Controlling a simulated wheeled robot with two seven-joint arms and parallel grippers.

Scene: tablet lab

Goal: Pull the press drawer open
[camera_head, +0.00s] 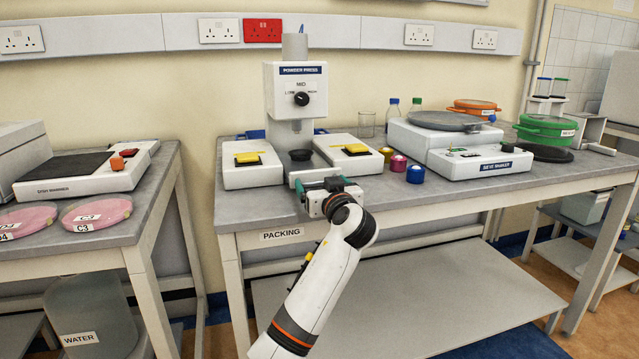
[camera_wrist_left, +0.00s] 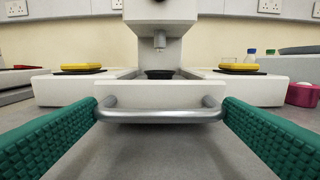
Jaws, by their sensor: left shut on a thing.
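The white powder press (camera_head: 298,88) stands on the packing bench, with a dark cup (camera_head: 300,155) on its low middle part between two side blocks. In the left wrist view the pale drawer front (camera_wrist_left: 160,90) faces me and carries a grey metal bar handle (camera_wrist_left: 160,115). My left gripper (camera_head: 323,184) is at the drawer front, its green pads at the two ends of the handle, shut on it. The gripper hides much of the drawer front in the head view, and how far out the drawer stands is hard to tell. My right gripper is not in view.
Side blocks with yellow buttons (camera_head: 247,158) (camera_head: 355,148) flank the drawer. The space before the bench's front edge holds only my arm.

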